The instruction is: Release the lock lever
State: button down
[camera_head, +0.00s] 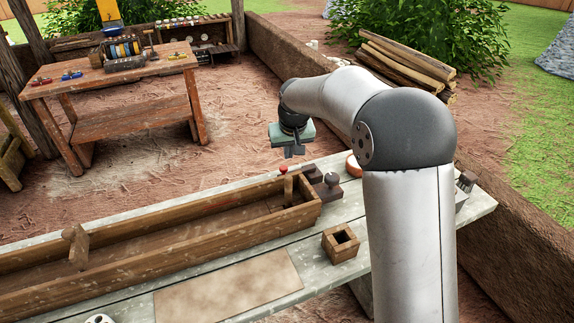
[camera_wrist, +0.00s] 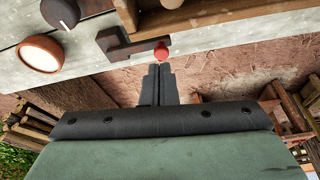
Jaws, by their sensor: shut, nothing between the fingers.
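A lever with a small red knob (camera_head: 283,170) sits at the right end of the long wooden trough on the bench. In the wrist view the red knob (camera_wrist: 161,52) is at the end of a dark bar (camera_wrist: 127,46) beside the trough's end. My gripper (camera_head: 294,153) is shut and empty, pointing down behind the trough. In the wrist view my fingertips (camera_wrist: 158,68) appear just short of the red knob. I cannot tell whether they touch it. The lever's pivot is not clear.
The wooden trough (camera_head: 150,273) lies along the bench. A dark block with a round knob (camera_head: 330,186), an orange-rimmed round dish (camera_head: 353,165) and a small hollow wooden box (camera_head: 340,243) stand near its right end. A worktable (camera_head: 125,72) stands behind, across open ground.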

jog(key=d+p+x, duration=0.1)
jog(key=x, duration=0.8)
jog(key=shift+a+f, duration=0.35)
jog(key=shift+a, duration=0.15)
jog(key=shift+w, duration=0.15)
